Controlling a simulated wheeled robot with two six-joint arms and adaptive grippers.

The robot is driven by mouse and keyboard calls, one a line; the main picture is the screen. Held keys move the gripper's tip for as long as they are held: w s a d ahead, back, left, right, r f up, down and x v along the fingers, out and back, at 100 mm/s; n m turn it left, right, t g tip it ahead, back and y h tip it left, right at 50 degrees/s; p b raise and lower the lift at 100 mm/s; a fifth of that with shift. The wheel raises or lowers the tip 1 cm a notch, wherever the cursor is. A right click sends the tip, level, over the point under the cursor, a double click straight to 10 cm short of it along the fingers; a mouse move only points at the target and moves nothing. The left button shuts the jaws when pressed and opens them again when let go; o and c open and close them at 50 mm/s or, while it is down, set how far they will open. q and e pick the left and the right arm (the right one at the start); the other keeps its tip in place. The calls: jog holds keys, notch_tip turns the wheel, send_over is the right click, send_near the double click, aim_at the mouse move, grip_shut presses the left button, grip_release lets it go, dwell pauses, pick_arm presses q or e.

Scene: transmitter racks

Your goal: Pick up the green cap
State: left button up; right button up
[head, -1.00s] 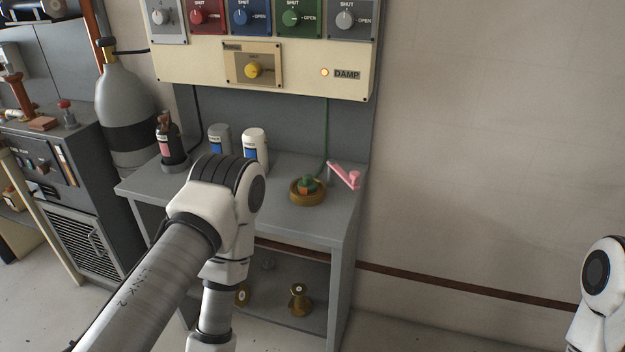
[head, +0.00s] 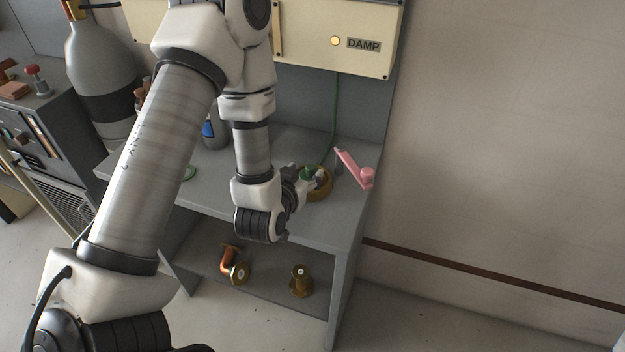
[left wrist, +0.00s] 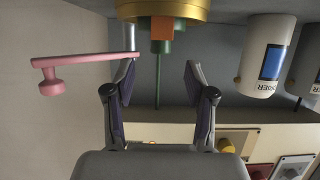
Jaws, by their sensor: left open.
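A green piece, which I take for the green cap (head: 307,172), sits in a round brass-coloured dish (head: 322,195) near the right end of the bench. In the left wrist view, which is upside down, a green part (left wrist: 165,47) shows beside an orange block (left wrist: 161,28) at the brass dish (left wrist: 185,8). My left gripper (head: 312,181) is at the dish in the head view and partly covers it. In the left wrist view my left gripper (left wrist: 160,70) is open and empty, its fingers apart and pointing toward the dish. My right gripper is out of view.
White and grey bottles (left wrist: 266,58) stand on the other side. A green cable (head: 334,115) hangs from the cream panel (head: 300,50). Brass fittings (head: 300,282) lie on the lower shelf.

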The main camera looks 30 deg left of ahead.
aim_at(311, 167)
pick_arm(q)
jog(key=p+x, duration=0.1)
jog(key=x, duration=0.5)
jog(key=shift+f+p, duration=0.15)
jog(key=shift+p, duration=0.25)
jog(key=shift+s, duration=0.3)
grip_shut()
